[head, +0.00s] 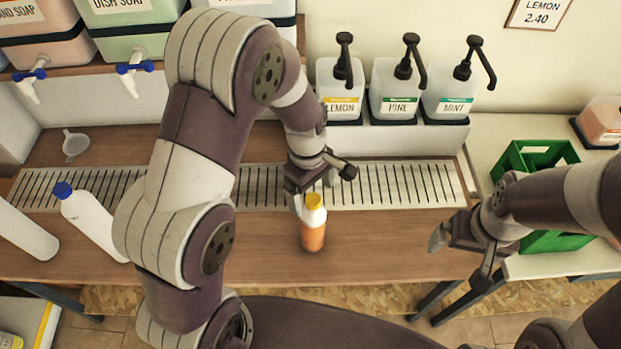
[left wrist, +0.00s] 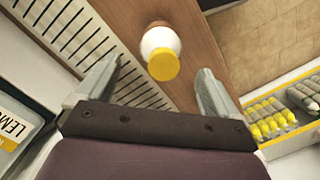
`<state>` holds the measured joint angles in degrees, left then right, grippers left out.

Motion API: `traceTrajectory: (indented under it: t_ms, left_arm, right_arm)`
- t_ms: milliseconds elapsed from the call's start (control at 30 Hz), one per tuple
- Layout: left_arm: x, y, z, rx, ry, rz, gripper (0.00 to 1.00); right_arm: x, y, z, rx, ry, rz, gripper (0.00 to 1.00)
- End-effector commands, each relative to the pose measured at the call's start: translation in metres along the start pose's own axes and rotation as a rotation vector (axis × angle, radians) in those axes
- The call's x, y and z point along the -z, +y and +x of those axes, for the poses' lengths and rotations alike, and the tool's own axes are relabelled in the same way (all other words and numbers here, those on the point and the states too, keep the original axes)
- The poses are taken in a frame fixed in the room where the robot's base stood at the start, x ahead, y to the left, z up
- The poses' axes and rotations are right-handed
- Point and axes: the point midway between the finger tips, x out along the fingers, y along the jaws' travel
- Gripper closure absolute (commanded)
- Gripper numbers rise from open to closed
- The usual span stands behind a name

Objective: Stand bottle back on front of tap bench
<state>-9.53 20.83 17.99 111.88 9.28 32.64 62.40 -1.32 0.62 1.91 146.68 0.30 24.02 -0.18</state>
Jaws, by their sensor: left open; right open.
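A bottle (head: 313,228) with a white shoulder, orange lower body and yellow cap stands upright on the wooden front part of the tap bench (head: 400,262), just in front of the slotted drain strip. My left gripper (head: 302,200) is right behind it, near its cap. In the left wrist view the bottle's yellow cap (left wrist: 163,65) lies between and beyond the two spread fingers of my left gripper (left wrist: 155,90), which hold nothing. My right gripper (head: 460,262) is open and empty at the bench's right end, in front of the green crate.
Pump bottles labelled lemon (head: 341,92), pine and mint stand behind the drain strip (head: 400,185). A green crate (head: 545,241) is at right. The bench front right of the bottle is clear.

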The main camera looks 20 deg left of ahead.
Motion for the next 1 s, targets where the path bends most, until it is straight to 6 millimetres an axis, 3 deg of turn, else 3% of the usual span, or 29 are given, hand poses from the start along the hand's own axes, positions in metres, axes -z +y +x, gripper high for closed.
traceTrajectory:
  t_ms: [100, 267, 333, 400, 533, 667, 1000]
  left_arm:
    - [0.000, 0.001, -0.029, -0.004, 0.001, -0.001, 0.05]
    - [0.001, 0.000, -0.053, 0.000, 0.001, 0.001, 0.05]
    - [0.002, -0.008, -0.059, -0.007, 0.010, 0.062, 0.05]
    - [0.006, -0.028, -0.065, -0.025, 0.042, 0.248, 0.05]
    - [0.010, -0.078, -0.069, -0.044, 0.131, 0.708, 0.05]
    - [0.008, -0.108, -0.068, -0.036, 0.195, 1.015, 0.05]
    - [0.007, -0.114, -0.067, -0.030, 0.207, 1.087, 0.05]
  right_arm:
    - [0.000, 0.000, 0.002, 0.000, 0.000, 0.000, 0.00]
    - [0.000, 0.000, 0.002, 0.000, 0.000, 0.000, 0.00]
    - [0.000, 0.000, 0.002, 0.000, 0.000, 0.000, 0.00]
    - [0.000, 0.000, 0.002, 0.000, 0.000, 0.000, 0.00]
    - [0.000, 0.000, 0.002, 0.000, 0.000, 0.000, 0.00]
    - [0.000, 0.000, 0.002, 0.000, 0.000, 0.000, 0.00]
    - [0.000, 0.000, 0.002, 0.000, 0.000, 0.000, 0.00]
